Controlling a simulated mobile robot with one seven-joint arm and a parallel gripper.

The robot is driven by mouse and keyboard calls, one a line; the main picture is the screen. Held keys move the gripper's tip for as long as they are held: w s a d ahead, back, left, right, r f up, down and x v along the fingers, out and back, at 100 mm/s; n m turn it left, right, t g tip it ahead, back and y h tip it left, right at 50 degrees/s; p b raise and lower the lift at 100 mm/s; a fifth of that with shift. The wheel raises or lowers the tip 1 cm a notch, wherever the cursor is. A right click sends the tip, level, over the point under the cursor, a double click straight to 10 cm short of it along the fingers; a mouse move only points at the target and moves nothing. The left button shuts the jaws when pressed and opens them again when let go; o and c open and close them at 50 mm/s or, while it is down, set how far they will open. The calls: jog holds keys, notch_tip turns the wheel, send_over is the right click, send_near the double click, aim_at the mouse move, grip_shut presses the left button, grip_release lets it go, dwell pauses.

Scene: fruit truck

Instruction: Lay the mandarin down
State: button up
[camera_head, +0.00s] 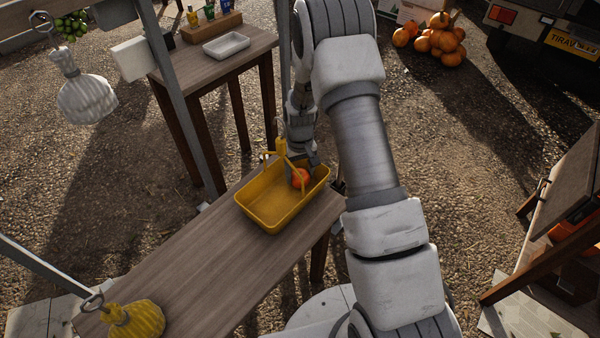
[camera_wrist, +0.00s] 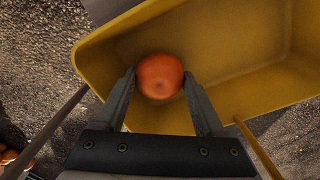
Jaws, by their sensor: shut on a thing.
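The mandarin (camera_head: 301,177) is a round orange-red fruit. It is at the right end of the yellow basket (camera_head: 262,216), inside its walls. My gripper (camera_head: 301,170) reaches down into the basket from above. In the wrist view the mandarin (camera_wrist: 160,76) sits between the two fingertips of my gripper (camera_wrist: 161,82), which is shut on it. The yellow basket (camera_wrist: 97,57) surrounds the fruit there, with its floor behind it. I cannot tell whether the mandarin touches the basket floor.
The basket stands on a wooden table (camera_head: 190,262), whose left part is mostly clear. The basket's raised handle (camera_head: 290,165) is close to my gripper. A second table with a white tray (camera_head: 226,46) stands behind. Pumpkins (camera_head: 440,40) lie on the ground at the back right.

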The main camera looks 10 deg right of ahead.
jog(key=shift+f, duration=0.3)
dwell(0.5)
jog(key=o, duration=1.5)
notch_tip(320, 180, up, 13)
jog(key=p, duration=0.7)
jog(key=shift+p, duration=0.3)
jog(key=shift+d, duration=0.1)
